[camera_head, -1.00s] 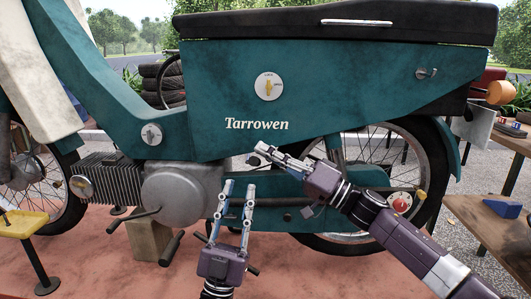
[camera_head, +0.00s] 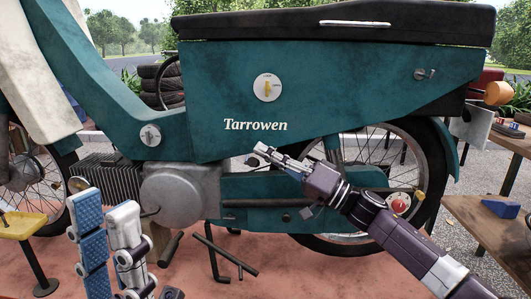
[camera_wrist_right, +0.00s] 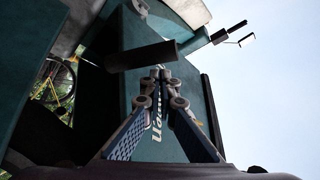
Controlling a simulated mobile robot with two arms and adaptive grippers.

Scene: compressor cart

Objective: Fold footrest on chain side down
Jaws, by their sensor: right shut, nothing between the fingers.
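The teal moped body (camera_head: 290,90) lettered "Tarrowen" stands side-on. A dark horizontal bar (camera_head: 265,203) lies along its lower rear side. A dark peg (camera_head: 170,248) sits lower, below the engine cover (camera_head: 180,192). I cannot tell for sure which is the footrest. My left gripper (camera_head: 105,208) is empty at lower left, near the camera, its fingers parted, covering part of the engine area. My right gripper (camera_head: 261,150) is shut and empty, tips near the body below the lettering. In the right wrist view its closed fingers (camera_wrist_right: 160,75) lie just beside a dark cylinder (camera_wrist_right: 142,55).
A dark stand with bars (camera_head: 222,252) is under the moped. A rear wheel with a red-and-white dial (camera_head: 400,203) is at right. A yellow stool (camera_head: 22,226) stands at left, a wooden bench (camera_head: 490,225) at right. The red floor around the stand is open.

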